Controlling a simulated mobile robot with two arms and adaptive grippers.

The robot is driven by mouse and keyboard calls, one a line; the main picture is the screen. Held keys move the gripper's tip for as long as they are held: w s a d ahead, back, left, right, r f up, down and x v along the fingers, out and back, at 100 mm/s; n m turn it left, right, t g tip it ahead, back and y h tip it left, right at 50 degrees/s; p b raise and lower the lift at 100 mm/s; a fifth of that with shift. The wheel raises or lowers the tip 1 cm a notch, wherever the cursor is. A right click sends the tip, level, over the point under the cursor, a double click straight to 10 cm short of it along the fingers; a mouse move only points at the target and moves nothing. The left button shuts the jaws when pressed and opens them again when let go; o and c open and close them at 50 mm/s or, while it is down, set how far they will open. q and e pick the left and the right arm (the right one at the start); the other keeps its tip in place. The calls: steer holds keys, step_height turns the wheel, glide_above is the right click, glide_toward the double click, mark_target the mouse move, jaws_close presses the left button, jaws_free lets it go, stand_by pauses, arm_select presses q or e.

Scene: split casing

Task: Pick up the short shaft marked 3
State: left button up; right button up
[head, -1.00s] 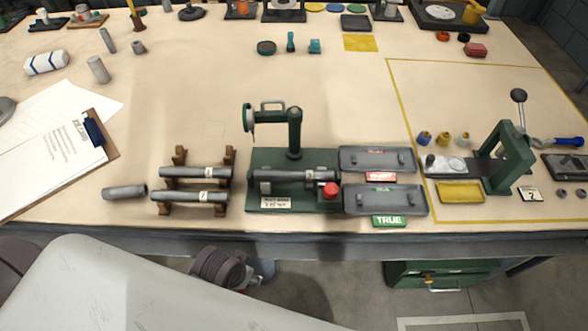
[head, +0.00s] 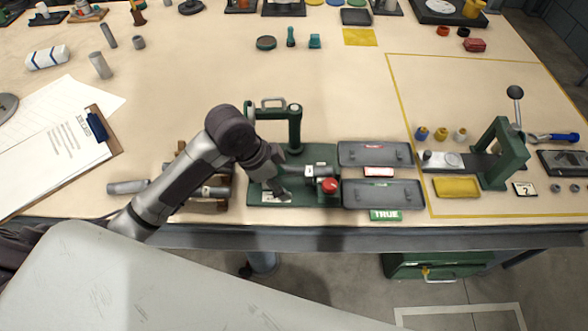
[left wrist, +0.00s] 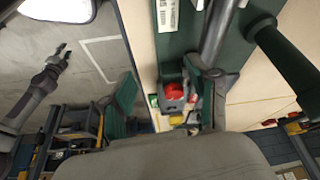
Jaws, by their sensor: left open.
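A grey shaft (head: 317,171) with a pale label lies in the green fixture (head: 318,199); it also shows in the left wrist view (left wrist: 216,32). My left gripper (head: 284,179) is open over the left part of this shaft and hides it there. I cannot tell if the fingers touch it. Another grey shaft (head: 217,191) rests on the wooden rack, mostly behind my left arm. The rack's other shaft is hidden by the arm. No number can be read on the shafts. My right gripper (left wrist: 63,50) shows small over the floor in the left wrist view.
A red knob (head: 328,185) sits at the fixture's right end, and a green post (head: 295,128) with an arm stands behind. Two grey trays (head: 376,153) lie to the right. A loose grey tube (head: 127,187) lies left of my arm.

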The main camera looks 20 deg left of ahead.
arm_select(q)
steer(key=w+a+r+m, duration=0.2)
steer(key=w+a+r, duration=0.3)
steer(key=w+r, duration=0.2)
steer(key=p, duration=0.1)
glide_above(292, 167)
steer(key=a, duration=0.2)
steer(key=shift+g, duration=0.4)
steer(key=f, duration=0.7)
steer(key=shift+s+d, duration=0.15)
steer(key=shift+s, duration=0.15)
steer(key=p+x, duration=0.1)
steer(key=x, duration=0.4)
steer(key=shift+s+a+p, duration=0.1)
steer(key=shift+a+p, duration=0.1)
steer(key=shift+p, duration=0.2)
steer(key=shift+d+f, duration=0.1)
steer(key=shift+f, duration=0.25)
steer(key=shift+c, duration=0.3)
jaws_close()
steer(key=shift+r, duration=0.15)
